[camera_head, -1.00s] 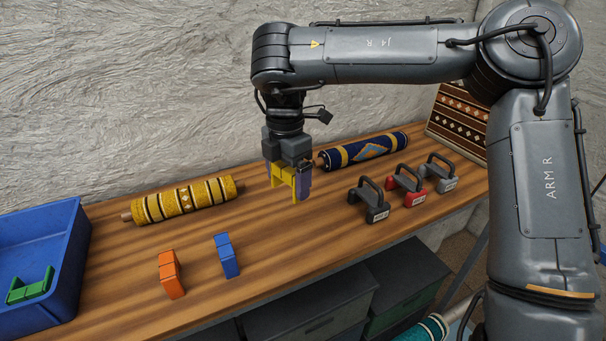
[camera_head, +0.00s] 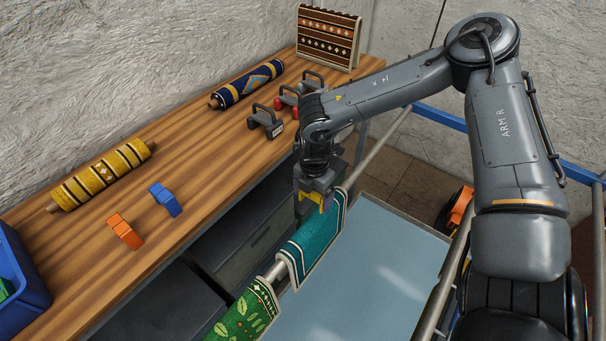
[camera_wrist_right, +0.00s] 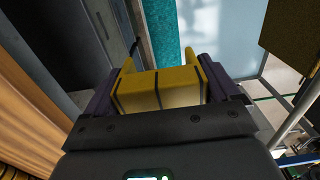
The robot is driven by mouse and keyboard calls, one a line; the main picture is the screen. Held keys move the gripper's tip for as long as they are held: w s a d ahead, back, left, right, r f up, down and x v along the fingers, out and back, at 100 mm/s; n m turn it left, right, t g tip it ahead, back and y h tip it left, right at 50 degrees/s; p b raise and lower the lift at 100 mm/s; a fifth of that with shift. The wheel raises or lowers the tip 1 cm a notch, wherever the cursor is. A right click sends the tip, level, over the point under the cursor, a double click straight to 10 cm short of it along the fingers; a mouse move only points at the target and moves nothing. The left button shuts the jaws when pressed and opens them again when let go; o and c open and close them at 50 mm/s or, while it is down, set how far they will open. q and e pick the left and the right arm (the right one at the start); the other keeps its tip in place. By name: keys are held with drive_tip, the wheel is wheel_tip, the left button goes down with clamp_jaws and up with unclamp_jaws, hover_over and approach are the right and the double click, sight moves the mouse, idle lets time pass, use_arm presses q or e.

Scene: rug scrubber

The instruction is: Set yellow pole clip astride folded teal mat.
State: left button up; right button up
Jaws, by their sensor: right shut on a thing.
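The yellow pole clip (camera_head: 316,199) is held in my right gripper (camera_head: 318,192), legs pointing down. In the right wrist view the clip (camera_wrist_right: 158,90) sits between the two jaws, its legs pointing away from the palm. The folded teal mat (camera_head: 314,240) hangs over a pole (camera_head: 273,270) beside the table. The clip is over the far part of the mat in the head view; I cannot tell the gap between them. The teal mat (camera_wrist_right: 162,30) also shows beyond the clip in the right wrist view. My left gripper is out of view.
A green leaf-patterned mat (camera_head: 245,316) hangs on the same pole, nearer. Orange (camera_head: 125,232) and blue (camera_head: 164,199) clips stand on the wooden table (camera_head: 95,280). A blue bin (camera_head: 22,295) is at left. Handled tools (camera_head: 266,122) stand near the table's right edge.

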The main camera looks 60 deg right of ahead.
sight(315, 219)
drive_tip(key=shift+s+f, duration=0.2)
drive_tip(key=shift+s, duration=0.1)
drive_tip(key=shift+s+f, duration=0.15)
drive_tip(key=shift+f, duration=0.2)
drive_tip(key=shift+f+b, duration=0.9)
drive_tip(key=shift+f, duration=0.65)
drive_tip(key=shift+f+b, duration=0.6)
drive_tip(key=shift+f, duration=0.55)
wheel_tip(315, 219, down, 3)
drive_tip(key=b, duration=0.3)
drive_tip(key=shift+r, duration=0.15)
drive_tip(key=shift+f+b, duration=1.1)
drive_tip(key=shift+b, duration=0.25)
drive_tip(key=shift+d+f+b, duration=0.1)
drive_tip(key=shift+f+b, duration=0.15)
drive_tip(key=shift+b, duration=0.3)
